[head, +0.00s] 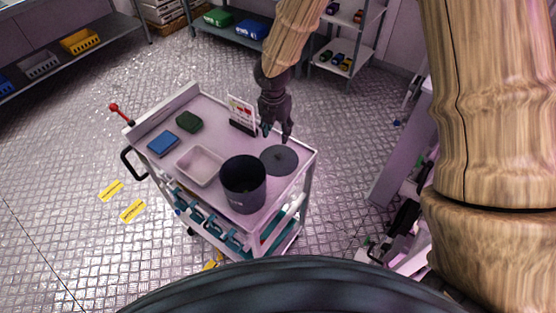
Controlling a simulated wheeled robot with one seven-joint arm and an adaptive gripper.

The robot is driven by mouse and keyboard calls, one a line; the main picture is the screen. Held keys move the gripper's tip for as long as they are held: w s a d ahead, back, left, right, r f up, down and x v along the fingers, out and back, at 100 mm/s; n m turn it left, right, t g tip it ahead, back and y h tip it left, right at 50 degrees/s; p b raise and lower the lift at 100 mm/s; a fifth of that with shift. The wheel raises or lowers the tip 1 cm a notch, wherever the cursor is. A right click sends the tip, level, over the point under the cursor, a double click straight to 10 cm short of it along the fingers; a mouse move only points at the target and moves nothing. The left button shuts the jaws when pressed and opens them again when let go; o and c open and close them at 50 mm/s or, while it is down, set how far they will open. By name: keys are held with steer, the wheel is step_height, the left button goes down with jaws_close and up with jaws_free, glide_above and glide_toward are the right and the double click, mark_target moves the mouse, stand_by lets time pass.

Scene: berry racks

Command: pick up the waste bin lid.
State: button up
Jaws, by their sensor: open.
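The waste bin lid (285,163) is a flat dark grey disc with a small knob near its middle. It lies on the top of the white cart (226,212) near its right corner. The waste bin (243,186) is a dark open cylinder standing just to the lid's lower left. My gripper (275,137) points down above the far edge of the lid, its fingers apart and nothing seen between them. I cannot tell how high above the lid the fingertips are.
A pale tray (199,166), a blue block (163,144), a green block (189,121) and a small sign (241,114) share the cart top. The cart has a black handle (130,163) at left. Racks with coloured bins stand behind. The floor at left is open.

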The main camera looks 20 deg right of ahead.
step_height(320, 180, down, 2)
steer(key=b, duration=0.1)
steer(key=p, duration=0.1)
glide_above(279, 155)
step_height(279, 155, down, 5)
steer(key=shift+a, duration=0.15)
steer(key=shift+f+p, duration=0.65)
steer(key=shift+f, duration=0.5)
steer(key=shift+f+p, duration=0.55)
steer(key=shift+f, duration=1.15)
jaws_close()
